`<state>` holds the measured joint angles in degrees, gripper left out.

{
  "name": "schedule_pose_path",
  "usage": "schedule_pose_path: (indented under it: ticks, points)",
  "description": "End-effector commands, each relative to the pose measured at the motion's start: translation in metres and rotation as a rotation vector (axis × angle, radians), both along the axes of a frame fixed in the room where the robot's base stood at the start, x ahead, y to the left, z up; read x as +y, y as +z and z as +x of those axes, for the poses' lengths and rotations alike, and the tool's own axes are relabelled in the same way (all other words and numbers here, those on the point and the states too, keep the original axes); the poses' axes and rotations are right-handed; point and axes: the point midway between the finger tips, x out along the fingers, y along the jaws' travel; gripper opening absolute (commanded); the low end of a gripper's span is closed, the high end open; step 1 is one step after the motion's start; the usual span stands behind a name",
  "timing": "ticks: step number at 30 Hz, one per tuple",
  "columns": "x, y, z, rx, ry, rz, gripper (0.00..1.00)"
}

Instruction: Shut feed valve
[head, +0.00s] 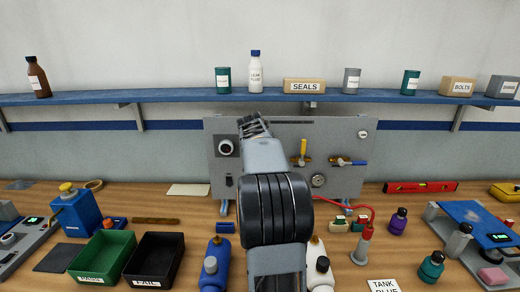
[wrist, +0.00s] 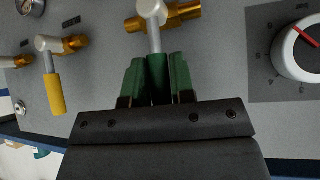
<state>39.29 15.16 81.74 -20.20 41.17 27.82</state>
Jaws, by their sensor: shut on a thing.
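The grey panel (head: 380,145) stands at the back of the bench. In the wrist view, a valve with a brass body (wrist: 182,12) and a pale metal lever (wrist: 154,38) is in front of my gripper (wrist: 158,80). Its green handle (wrist: 158,78) sits between my green fingers, which are shut on it. The lever lies crosswise to the brass body. In the head view my arm hides this valve. A yellow-handled valve (head: 302,152) is beside it, and also shows in the wrist view (wrist: 55,92). A blue-handled valve (head: 350,162) is farther right.
A round knob (wrist: 300,48) with a red pointer is on the panel, near my gripper. A gauge (head: 318,181) sits below the yellow-handled valve. A shelf (head: 180,98) with bottles runs above. Trays (head: 152,262), bottles and a red hose (head: 362,212) crowd the bench.

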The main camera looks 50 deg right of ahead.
Motion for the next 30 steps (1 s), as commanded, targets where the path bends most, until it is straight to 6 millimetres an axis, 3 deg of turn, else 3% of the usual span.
schedule_pose_path:
  ticks: [2, 3, 10, 21, 30]
  points:
    - [0.0, 0.0, 0.0, 0.003, 0.004, -0.003, 0.0]
    - [0.0, 0.0, 0.0, 0.003, 0.004, -0.003, 0.25]
    - [0.001, 0.0, 0.001, 0.004, 0.004, -0.001, 0.47]
    - [0.005, 0.004, -0.002, 0.002, 0.004, 0.0, 0.48]
    - [0.039, 0.043, -0.023, -0.002, 0.005, -0.004, 0.48]
